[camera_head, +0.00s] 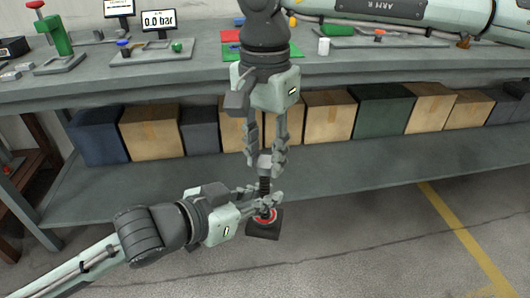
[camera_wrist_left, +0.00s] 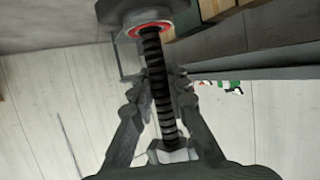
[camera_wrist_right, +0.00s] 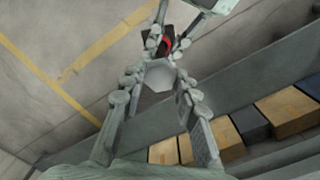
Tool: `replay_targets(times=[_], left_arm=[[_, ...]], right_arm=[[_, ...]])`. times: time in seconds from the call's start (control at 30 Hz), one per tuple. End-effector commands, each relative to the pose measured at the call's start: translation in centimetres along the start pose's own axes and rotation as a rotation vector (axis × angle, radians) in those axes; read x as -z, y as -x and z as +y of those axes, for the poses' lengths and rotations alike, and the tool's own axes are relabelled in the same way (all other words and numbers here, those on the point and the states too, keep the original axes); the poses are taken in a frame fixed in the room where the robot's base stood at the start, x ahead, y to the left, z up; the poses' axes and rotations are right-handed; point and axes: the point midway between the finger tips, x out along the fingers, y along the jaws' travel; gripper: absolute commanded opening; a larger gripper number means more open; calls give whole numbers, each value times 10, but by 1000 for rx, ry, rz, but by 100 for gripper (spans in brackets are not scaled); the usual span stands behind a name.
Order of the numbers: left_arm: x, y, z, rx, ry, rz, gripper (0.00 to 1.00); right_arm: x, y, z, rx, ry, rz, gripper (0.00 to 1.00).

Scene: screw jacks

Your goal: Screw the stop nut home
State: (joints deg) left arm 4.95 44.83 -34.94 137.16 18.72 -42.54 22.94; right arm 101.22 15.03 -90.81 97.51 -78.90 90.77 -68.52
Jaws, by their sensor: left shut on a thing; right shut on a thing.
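The screw jack has a dark base (camera_head: 262,231) with a red ring and a black threaded screw (camera_head: 264,185) standing upright from it. In the left wrist view the screw (camera_wrist_left: 161,85) runs between the base (camera_wrist_left: 128,12) and the light-grey hexagonal stop nut (camera_wrist_left: 174,152). My left gripper (camera_head: 268,202) is shut on the jack from the left, low near the base; its exact contact is hard to see. My right gripper (camera_head: 265,160) comes from above, shut on the stop nut (camera_wrist_right: 159,75) at the screw's top end. The inside of the nut is hidden.
The jack is in front of a grey workbench (camera_head: 130,73) and its lower shelf (camera_head: 130,190). Several boxes stand on the shelf, including a green box (camera_head: 370,117). Small tools and screens stand on the bench top. The floor at the right is open, with a yellow line (camera_head: 465,240).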

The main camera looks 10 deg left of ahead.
Motion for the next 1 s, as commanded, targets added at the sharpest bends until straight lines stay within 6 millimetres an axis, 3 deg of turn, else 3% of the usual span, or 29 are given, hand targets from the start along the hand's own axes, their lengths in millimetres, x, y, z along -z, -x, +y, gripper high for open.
replay_targets(times=[0.1,0.33,0.8,0.87,1.0], left_arm=[[4,1,0,-1,-3,10,0],[4,1,1,-1,-3,10,0],[4,1,1,-2,-3,11,0],[4,1,1,-2,-3,11,0],[4,1,1,-2,-3,11,0]], right_arm=[[0,0,0,1,0,0,0],[0,0,0,2,-117,-1,0],[-1,0,0,2,-1242,-2,0],[0,0,0,2,-1335,-2,0],[0,0,0,2,-1346,-2,0]])
